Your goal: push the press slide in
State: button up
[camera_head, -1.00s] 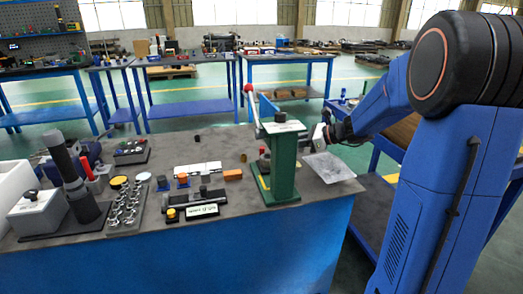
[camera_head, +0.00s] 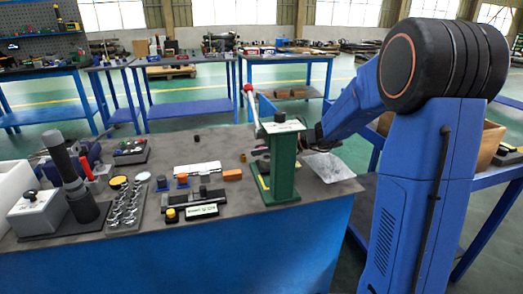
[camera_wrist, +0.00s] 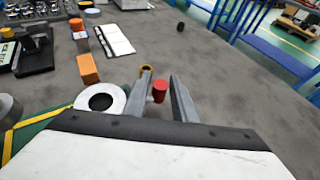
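The green press (camera_head: 284,165) stands at the right end of the table, with a white-labelled top and a red-knobbed lever (camera_head: 249,88). I cannot clearly make out which part is its slide. My gripper (camera_wrist: 161,76) is behind the press in the head view, its fingers hidden there. In the wrist view its two fingers are apart. A small red cylinder (camera_wrist: 159,91) shows between them, closer to the left finger; I cannot tell whether it touches.
An orange block (camera_wrist: 88,68) and a white plate (camera_wrist: 115,40) lie left of the fingers. A black rail fixture (camera_head: 194,196) with a yellow button stands left of the press. A clear sheet (camera_head: 328,166) lies right of it.

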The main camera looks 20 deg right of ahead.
aim_at(268, 159)
grip_shut()
jog(key=s, duration=0.7)
jog(key=shift+s, duration=0.3)
jog(key=shift+s+f, duration=0.1)
jog(key=shift+s, duration=0.05)
grip_release()
jog(key=shift+s, duration=0.1)
jog(key=v, duration=1.7)
jog(key=shift+d, duration=0.2)
